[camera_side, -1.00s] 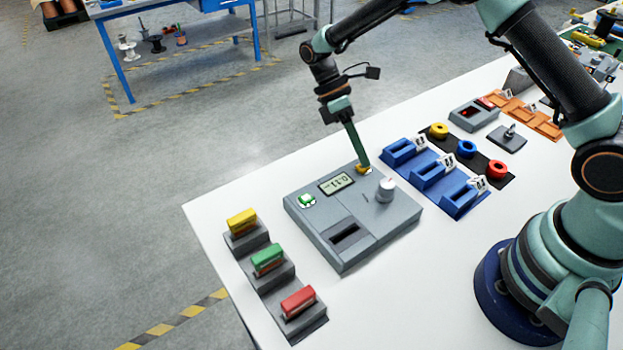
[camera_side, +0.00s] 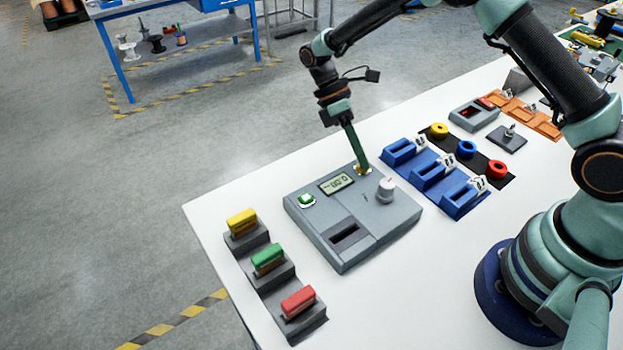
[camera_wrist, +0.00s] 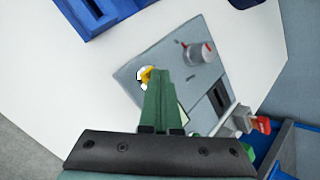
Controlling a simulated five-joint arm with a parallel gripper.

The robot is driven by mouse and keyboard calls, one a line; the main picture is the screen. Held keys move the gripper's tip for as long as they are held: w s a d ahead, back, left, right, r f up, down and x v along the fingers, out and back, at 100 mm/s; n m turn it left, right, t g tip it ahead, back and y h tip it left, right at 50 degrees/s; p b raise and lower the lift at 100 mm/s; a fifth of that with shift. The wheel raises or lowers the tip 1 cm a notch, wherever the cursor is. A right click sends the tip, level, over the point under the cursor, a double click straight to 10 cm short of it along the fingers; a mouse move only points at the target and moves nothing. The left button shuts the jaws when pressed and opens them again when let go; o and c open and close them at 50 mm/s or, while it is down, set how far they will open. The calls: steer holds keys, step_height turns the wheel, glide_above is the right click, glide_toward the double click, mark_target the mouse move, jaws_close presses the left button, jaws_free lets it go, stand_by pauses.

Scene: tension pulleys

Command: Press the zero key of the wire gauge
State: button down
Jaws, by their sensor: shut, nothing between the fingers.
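The wire gauge (camera_side: 318,236) is a grey box on the white table, with a small display (camera_side: 336,184), a green key (camera_side: 307,200), a pale knob (camera_side: 385,193) and a dark slot (camera_side: 343,235). A yellow key (camera_side: 361,171) in a white surround lies near its back corner. My gripper (camera_side: 360,164) is shut and empty, its green fingers pointing down at the yellow key. In the wrist view the yellow key (camera_wrist: 149,74) shows at the fingertips and is partly hidden by them. I cannot tell whether they touch. The display's digits look like zeros, though small.
Yellow, green and red blocks (camera_side: 268,257) sit in dark holders at the front left. Blue trays (camera_side: 431,174) and yellow, blue and red rings (camera_side: 466,149) lie to the right. The table between gauge and arm base is bare.

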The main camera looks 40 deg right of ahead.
steer(key=shift+r, duration=0.8)
steer(key=shift+r, duration=0.1)
steer(key=shift+r, duration=2.4)
step_height(320, 180, up, 9)
steer(key=m+t+y, duration=0.1)
steer(key=m+t, duration=0.3)
steer(key=t, duration=0.1)
glide_above(359, 166)
steer(key=s+d, duration=0.2)
steer(key=d, duration=0.1)
steer(key=s+d+r+m+t, duration=0.2)
steer(key=s+r+m+t, duration=0.3)
steer(key=s+m+t, duration=0.1)
steer(key=shift+s+d+m+t, duration=0.4)
steer(key=shift+m+t, duration=0.1)
steer(key=shift+t, duration=0.5)
